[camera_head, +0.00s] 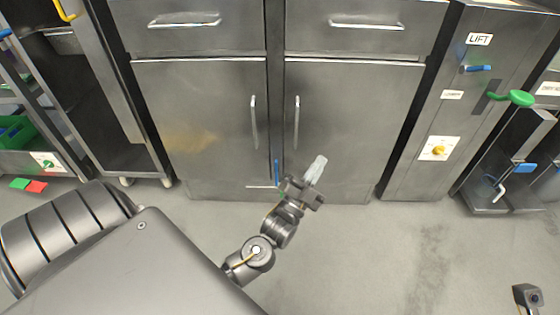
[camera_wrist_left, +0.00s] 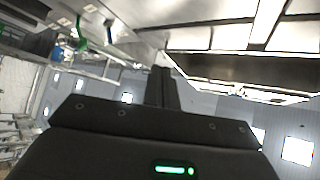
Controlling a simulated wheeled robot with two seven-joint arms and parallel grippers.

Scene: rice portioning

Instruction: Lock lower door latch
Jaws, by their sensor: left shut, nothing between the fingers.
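A steel cabinet has two lower doors, the left one (camera_head: 205,120) and the right one (camera_head: 345,125), both looking shut. A thin upright blue latch handle (camera_head: 277,172) sits low at the seam between them, with a pale horizontal bar (camera_head: 261,187) by its foot. My left gripper (camera_head: 317,168) is shut and empty. It is in front of the lower right door, just right of the blue handle and apart from it in the picture. In the left wrist view the dark shut fingers (camera_wrist_left: 162,88) point toward bright steel surfaces; I cannot make out the latch there.
Vertical door handles (camera_head: 254,122) flank the seam. Drawers (camera_head: 190,28) are above. A lift panel (camera_head: 440,100) with a green knob (camera_head: 517,98) stands at right. Open racks (camera_head: 105,90) stand at left. The grey floor (camera_head: 380,250) in front is mostly clear.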

